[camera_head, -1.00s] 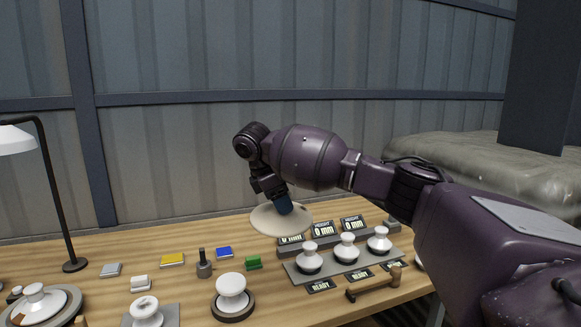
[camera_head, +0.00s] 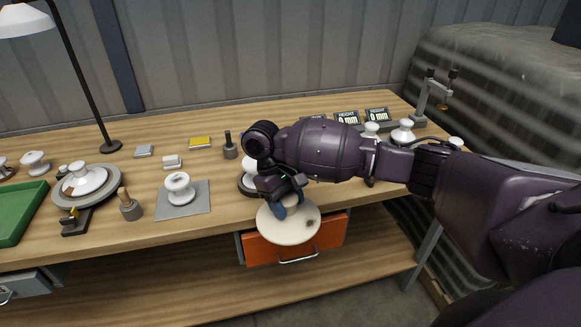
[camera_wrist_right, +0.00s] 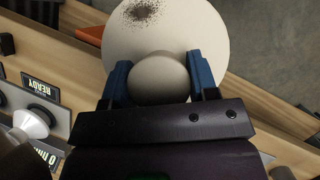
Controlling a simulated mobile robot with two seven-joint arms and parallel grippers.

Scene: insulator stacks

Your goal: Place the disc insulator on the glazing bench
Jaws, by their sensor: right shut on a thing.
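The disc insulator (camera_head: 290,227) is a cream disc with a dark speckled patch. My right gripper (camera_head: 291,204) is shut on its knob and holds it at the bench's front edge, in front of the orange drawer. In the right wrist view, the blue fingers of my right gripper (camera_wrist_right: 158,82) clasp the round knob of the disc insulator (camera_wrist_right: 190,35) on both sides. The wooden glazing bench (camera_head: 225,213) runs across the view. My left gripper is not in view.
A white insulator stands on a grey mat (camera_head: 183,210). A round turntable (camera_head: 105,199) bears another insulator, with a green tray (camera_head: 20,215) to its left. A black lamp (camera_head: 85,85) stands behind. Displays (camera_head: 377,114) and insulators are at the right. An orange drawer (camera_head: 330,236) hangs below.

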